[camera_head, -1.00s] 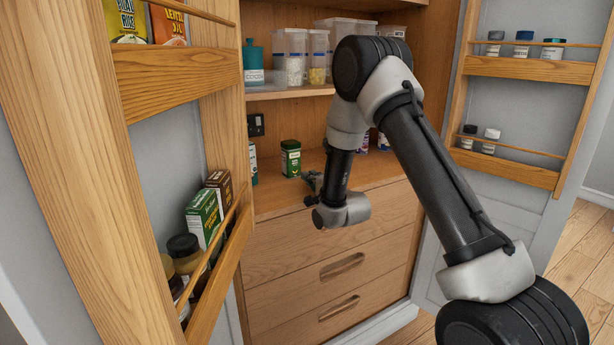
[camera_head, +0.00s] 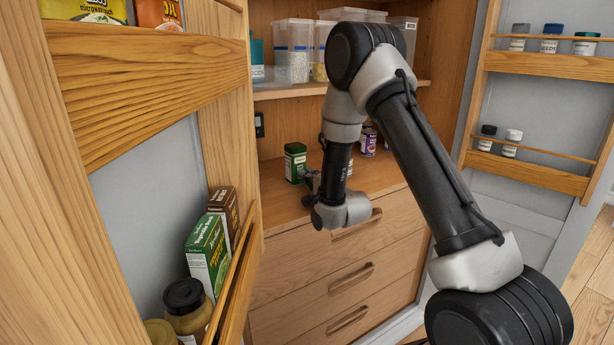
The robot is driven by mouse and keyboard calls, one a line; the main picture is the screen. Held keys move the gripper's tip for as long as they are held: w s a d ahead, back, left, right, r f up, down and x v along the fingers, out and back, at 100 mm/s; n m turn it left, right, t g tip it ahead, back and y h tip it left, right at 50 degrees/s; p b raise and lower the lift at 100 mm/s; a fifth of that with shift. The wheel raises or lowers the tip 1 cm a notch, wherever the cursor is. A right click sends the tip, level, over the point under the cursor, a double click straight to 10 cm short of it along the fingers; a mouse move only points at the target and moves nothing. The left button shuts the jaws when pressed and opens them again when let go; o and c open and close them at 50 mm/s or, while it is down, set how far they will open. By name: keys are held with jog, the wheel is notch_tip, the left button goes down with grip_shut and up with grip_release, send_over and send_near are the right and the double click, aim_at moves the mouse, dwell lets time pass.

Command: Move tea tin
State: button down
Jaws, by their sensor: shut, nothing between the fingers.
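A small green tin with a dark lid (camera_head: 295,163), likely the tea tin, stands upright on the wooden counter inside the cupboard. My gripper (camera_head: 309,179) points into the cupboard just right of the tin's lower part. It looks small and dark, partly hidden by my wrist, and its fingers are shut with nothing between them. In the picture the gripper almost meets the tin's edge. I cannot tell whether they touch.
A purple-labelled jar (camera_head: 368,141) stands behind my arm. Clear containers (camera_head: 293,50) fill the shelf above. The open left door rack (camera_head: 150,75) is close, with a green box (camera_head: 208,254) and jars (camera_head: 187,305). The right door rack (camera_head: 530,170) holds small jars. Drawers lie below.

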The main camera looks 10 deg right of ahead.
jog(key=shift+w, duration=0.1)
jog(key=x, duration=1.6)
jog(key=shift+w, duration=0.15)
